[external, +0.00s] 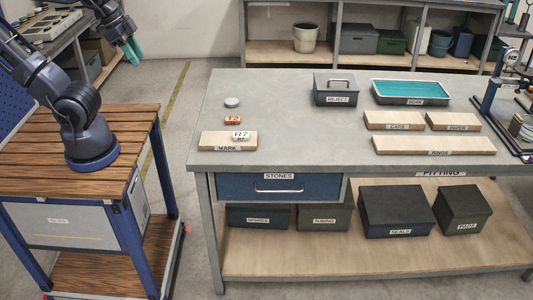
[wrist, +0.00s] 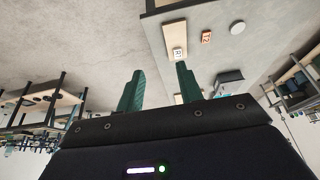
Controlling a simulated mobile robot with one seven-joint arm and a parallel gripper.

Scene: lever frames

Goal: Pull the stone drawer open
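The stone drawer (external: 279,187) is a blue drawer front under the near left part of the grey workbench (external: 330,125). It bears a "STONES" label and a pale bar handle (external: 279,190). Its front looks flush with the bench frame, so the drawer is closed. My gripper (external: 133,50) hangs at the upper left in the external view, well away from the drawer and above the level of the bench. In the wrist view its two green fingers (wrist: 158,88) stand apart with nothing between them. The drawer cannot be made out in the wrist view.
On the bench stand a marking board (external: 226,141) with an R7 block, a T2 block (external: 233,120), a grey disc (external: 232,102), a reject box (external: 337,90) and a soak tray (external: 411,100). Boxes (external: 394,211) fill the shelf below. Floor between my cart and the bench is clear.

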